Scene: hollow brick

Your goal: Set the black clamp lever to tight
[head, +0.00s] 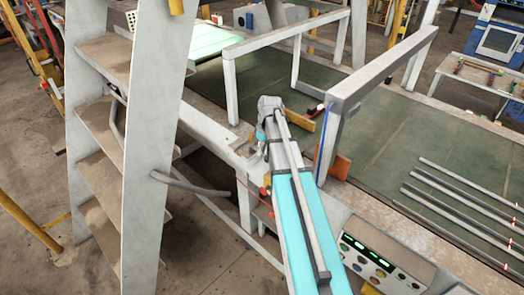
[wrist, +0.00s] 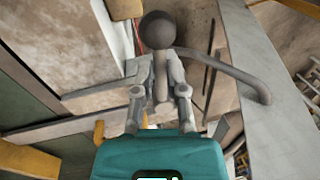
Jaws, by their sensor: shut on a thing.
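The black clamp lever (wrist: 157,31) shows in the wrist view as a dark grey round knob on a short stem. The stem runs down between the two fingers of my gripper (wrist: 160,68), which are shut on it just below the knob. The knob stands clear beyond the fingertips. The lever's base and pivot are hidden behind the fingers and the teal gripper body. In the head view my arm covers the spot, and I cannot make out the lever or the fingers there.
A grey curved tube (head: 190,185) sticks out from the ladder (head: 145,130) close by; the tube (wrist: 225,66) passes beside the knob in the wrist view. A grey frame (head: 385,70) stands over the green bed at right. A control panel (head: 365,255) sits near the front.

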